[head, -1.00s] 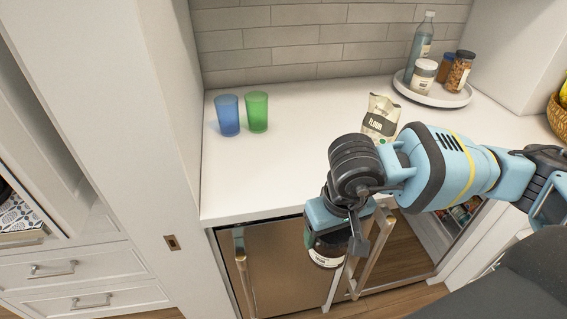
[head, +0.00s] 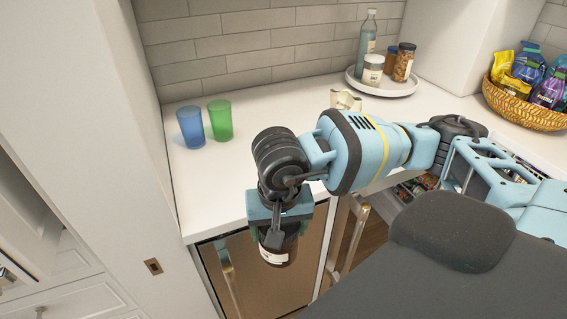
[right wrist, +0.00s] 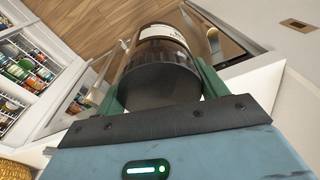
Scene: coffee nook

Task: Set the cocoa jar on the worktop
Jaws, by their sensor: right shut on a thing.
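The cocoa jar (head: 277,249), dark with a pale label, is held by my right gripper (head: 278,236) in front of the worktop's front edge, below the top surface. In the right wrist view the jar (right wrist: 160,70) shows its black lid towards the camera, between the green fingers of the gripper (right wrist: 160,95). The gripper is shut on it. The white worktop (head: 205,185) lies behind the arm and is largely bare at the left. My left gripper is not in view.
A blue glass (head: 191,127) and a green glass (head: 220,120) stand on the worktop at the left. A flour bag (head: 345,100) is partly hidden behind my right arm. A round tray (head: 409,88) holds a bottle and jars. A basket (head: 520,108) of packets stands at the right.

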